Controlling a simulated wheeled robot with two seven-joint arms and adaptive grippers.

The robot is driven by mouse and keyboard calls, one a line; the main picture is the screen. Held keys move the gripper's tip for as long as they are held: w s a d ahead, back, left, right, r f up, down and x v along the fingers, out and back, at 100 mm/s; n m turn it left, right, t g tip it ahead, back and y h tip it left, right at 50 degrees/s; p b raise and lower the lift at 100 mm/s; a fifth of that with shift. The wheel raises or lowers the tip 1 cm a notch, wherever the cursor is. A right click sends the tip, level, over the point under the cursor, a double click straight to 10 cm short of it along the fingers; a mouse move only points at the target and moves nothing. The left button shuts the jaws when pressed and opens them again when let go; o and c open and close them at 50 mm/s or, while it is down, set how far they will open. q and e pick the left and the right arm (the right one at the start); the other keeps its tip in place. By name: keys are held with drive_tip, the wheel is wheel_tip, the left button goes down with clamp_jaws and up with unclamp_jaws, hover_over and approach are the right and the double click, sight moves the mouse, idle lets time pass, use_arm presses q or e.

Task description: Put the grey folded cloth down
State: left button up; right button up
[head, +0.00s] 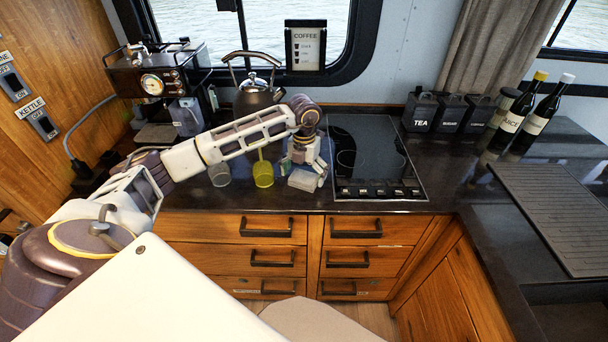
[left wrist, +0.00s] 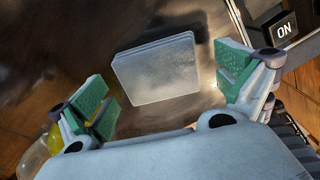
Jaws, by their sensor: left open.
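The grey folded cloth (head: 303,180) lies on the dark counter, near its front edge and just left of the cooktop. In the left wrist view the cloth (left wrist: 157,70) shows as a pale, flat, layered square between and beyond the fingers. My left gripper (head: 308,165) is right above the cloth in the head view. Its two green-padded fingers (left wrist: 165,90) are spread wide, with a visible gap on each side of the cloth. Nothing is held between them. My right gripper is in neither view.
A yellow cup (head: 263,172) and a clear glass (head: 219,174) stand left of the cloth. The cooktop (head: 372,160) is close on the right. A kettle (head: 255,95) stands behind. Dark bottles (head: 520,120) and canisters (head: 450,112) stand farther right. The right counter has clear room.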

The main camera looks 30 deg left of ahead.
sight(304, 177)
use_arm(q)
drive_tip(key=shift+r, duration=0.2)
wheel_tip(304, 177, up, 12)
drive_tip(key=b, duration=0.1)
idle(0.6)
drive_tip(key=shift+f, duration=0.1)
idle(0.6)
